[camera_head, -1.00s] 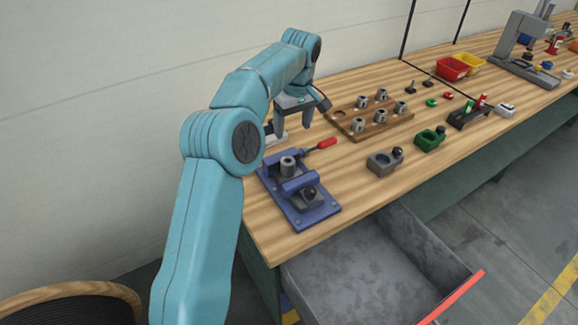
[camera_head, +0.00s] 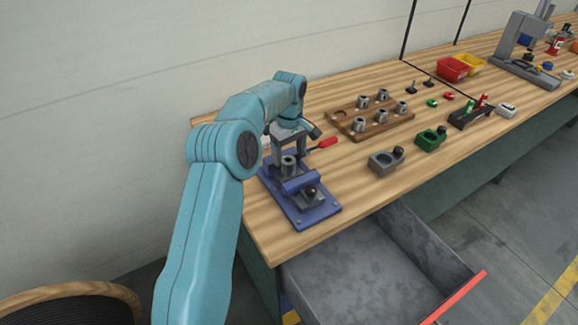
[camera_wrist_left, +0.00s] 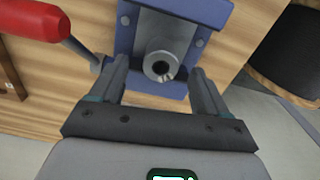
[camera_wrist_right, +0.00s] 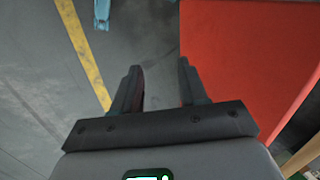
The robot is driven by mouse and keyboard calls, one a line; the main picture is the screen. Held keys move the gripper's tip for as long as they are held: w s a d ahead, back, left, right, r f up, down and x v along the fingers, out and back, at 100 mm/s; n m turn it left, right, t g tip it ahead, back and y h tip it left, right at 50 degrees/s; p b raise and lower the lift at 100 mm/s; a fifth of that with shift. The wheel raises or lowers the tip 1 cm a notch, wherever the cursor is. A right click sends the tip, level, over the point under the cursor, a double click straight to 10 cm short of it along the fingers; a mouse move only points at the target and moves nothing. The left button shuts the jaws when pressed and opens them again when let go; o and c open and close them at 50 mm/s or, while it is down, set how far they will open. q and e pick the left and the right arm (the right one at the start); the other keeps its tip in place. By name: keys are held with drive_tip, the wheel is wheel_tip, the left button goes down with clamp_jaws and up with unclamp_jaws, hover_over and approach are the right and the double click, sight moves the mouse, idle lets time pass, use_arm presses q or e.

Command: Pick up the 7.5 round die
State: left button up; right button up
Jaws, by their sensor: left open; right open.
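A grey metal cylindrical die (camera_head: 288,164) with a central hole stands upright in the blue vise fixture (camera_head: 315,213). It also shows in the left wrist view (camera_wrist_left: 160,64). No size marking is readable. My left gripper (camera_head: 290,150) is open just above it, and in the left wrist view its fingers lie on either side of the die, with no visible contact. Several similar dies (camera_head: 381,116) stand in a wooden rack (camera_head: 350,134), with one empty hole. My right gripper (camera_wrist_right: 160,78) is open and empty; it is outside the head view.
A red-handled tool (camera_head: 327,142) sticks out beside the vise. Grey (camera_head: 382,163) and green (camera_head: 430,140) holders stand to the right on the bench. An open grey drawer (camera_head: 370,270) with a red front edge juts out below. Red (camera_head: 452,69) and yellow bins stand farther back.

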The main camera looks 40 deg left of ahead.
sight(288, 159)
use_arm(q)
drive_tip(key=f, duration=0.2)
drive_tip(key=f+p, duration=0.1)
drive_tip(key=shift+s+a+f, duration=0.15)
drive_tip(key=shift+a+f, duration=0.1)
drive_tip(key=shift+f, duration=0.05)
drive_tip(key=shift+w+f, duration=0.2)
drive_tip(key=shift+f, duration=0.2)
drive_tip(key=shift+s+d+r, duration=0.1)
drive_tip(key=shift+r, duration=0.05)
drive_tip(key=c, duration=0.8)
clamp_jaws()
drive_tip(key=shift+r, duration=0.15)
